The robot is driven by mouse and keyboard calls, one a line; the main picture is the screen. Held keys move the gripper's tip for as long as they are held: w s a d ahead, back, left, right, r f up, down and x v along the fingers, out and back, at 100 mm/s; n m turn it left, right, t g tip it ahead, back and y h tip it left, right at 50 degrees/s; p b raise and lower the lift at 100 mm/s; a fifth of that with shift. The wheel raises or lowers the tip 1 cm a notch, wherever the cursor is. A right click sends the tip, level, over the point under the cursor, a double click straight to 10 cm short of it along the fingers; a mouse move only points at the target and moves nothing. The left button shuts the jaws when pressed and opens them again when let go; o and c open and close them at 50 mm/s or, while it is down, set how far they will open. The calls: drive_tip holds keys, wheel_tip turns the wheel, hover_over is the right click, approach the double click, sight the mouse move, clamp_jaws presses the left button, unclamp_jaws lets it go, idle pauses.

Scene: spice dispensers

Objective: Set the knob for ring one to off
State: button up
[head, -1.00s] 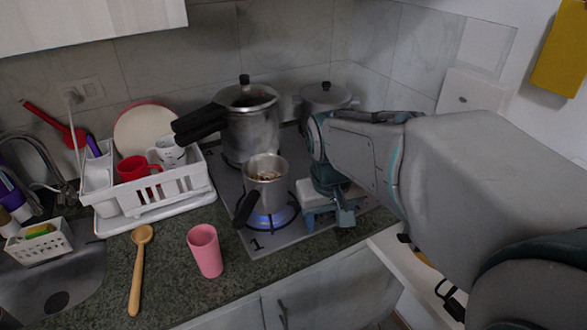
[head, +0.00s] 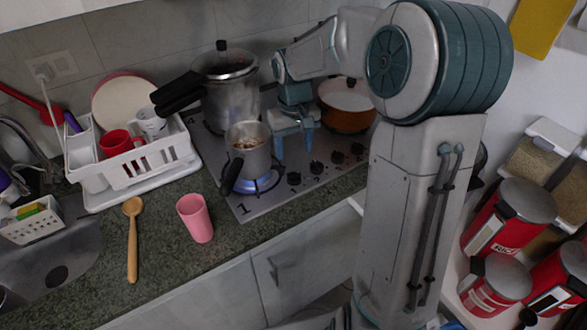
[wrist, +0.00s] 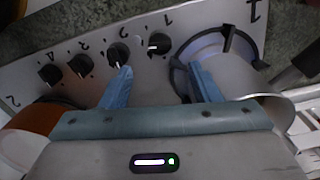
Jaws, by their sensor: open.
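The knob for ring one (wrist: 159,44) is black, the nearest of a row to the lit burner, with a "1" printed by it. In the head view it is the leftmost knob (head: 293,178). Its white mark points sideways, unlike the other knobs' marks. Ring one (head: 262,186) has a blue flame under a steel saucepan (head: 247,157). My gripper (wrist: 161,70) is open and empty. In the wrist view the knob appears between and beyond the fingertips. In the head view the gripper (head: 294,148) is above the hob, apart from the knob.
Three other knobs (wrist: 81,66) continue the row. A pressure cooker (head: 231,100) and an orange pot (head: 346,110) stand on the hob behind. The saucepan's dark handle (head: 231,174) projects frontward.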

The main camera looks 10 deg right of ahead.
sight(294, 174)
wheel_tip(294, 174, down, 9)
drive_tip(key=shift+r, duration=0.1)
idle(0.3)
drive_tip(key=c, duration=1)
